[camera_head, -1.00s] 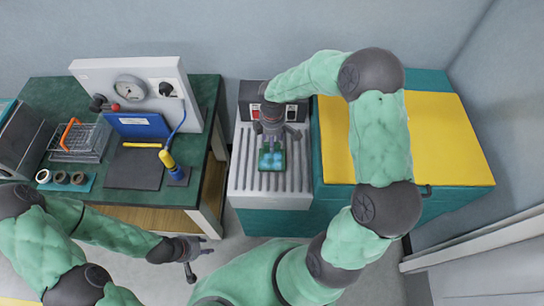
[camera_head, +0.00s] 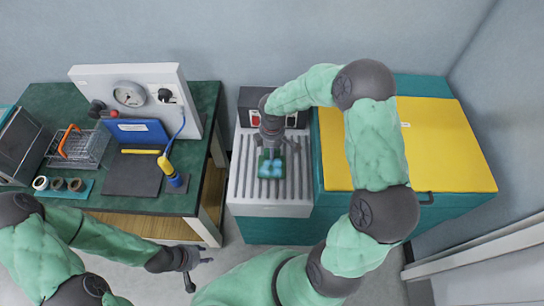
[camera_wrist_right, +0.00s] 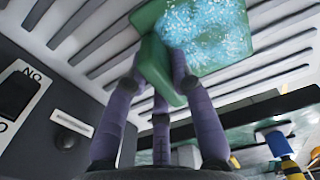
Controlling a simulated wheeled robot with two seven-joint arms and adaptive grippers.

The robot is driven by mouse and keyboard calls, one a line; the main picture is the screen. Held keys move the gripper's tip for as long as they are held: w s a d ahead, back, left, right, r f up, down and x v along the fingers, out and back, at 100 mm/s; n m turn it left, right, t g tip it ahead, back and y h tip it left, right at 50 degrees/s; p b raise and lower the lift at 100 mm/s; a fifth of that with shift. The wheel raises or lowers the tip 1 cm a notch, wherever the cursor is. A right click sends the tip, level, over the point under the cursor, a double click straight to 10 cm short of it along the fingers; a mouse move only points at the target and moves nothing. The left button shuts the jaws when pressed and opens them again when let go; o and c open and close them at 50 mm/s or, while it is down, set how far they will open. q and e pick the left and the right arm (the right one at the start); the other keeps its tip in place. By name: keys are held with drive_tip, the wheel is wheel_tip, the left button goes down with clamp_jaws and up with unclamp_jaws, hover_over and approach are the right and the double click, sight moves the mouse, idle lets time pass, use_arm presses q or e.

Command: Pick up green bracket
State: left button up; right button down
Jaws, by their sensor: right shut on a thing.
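The green bracket (camera_head: 271,168) is a small green piece with a pale blue, speckled patch on it. It is over the grey slatted top of the middle machine in the head view. My right gripper (camera_head: 271,142) is shut on it. In the right wrist view the fingers (camera_wrist_right: 165,75) close around a green tab of the bracket (camera_wrist_right: 205,40), whose blue speckled face shows at the top. I cannot tell whether the bracket still touches the slats. My left gripper (camera_head: 195,262) is at the lower left, off the green bench's front edge, away from the bracket.
The slatted machine (camera_head: 240,190) stands between the green bench (camera_head: 205,100) and a teal box with a yellow lid (camera_head: 440,140). The bench carries a gauge panel (camera_head: 185,85), a wire basket (camera_head: 85,155), several rings (camera_head: 57,184) and a yellow-and-blue tool (camera_head: 168,168).

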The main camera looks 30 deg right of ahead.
sight(263, 164)
drive_tip(key=shift+r, duration=0.65)
drive_tip(key=r, duration=0.1)
drive_tip(key=r+p, duration=0.1)
drive_tip(key=r, duration=0.1)
drive_tip(key=shift+a+p, duration=0.3)
drive_tip(key=s+a+r+p, duration=0.2)
drive_tip(key=s+a+r, duration=0.3)
drive_tip(key=a+r, duration=0.3)
drive_tip(key=shift+s+a+r+p, duration=0.2)
drive_tip(key=shift+a+r+p, duration=0.2)
drive_tip(key=shift+a, duration=1.8)
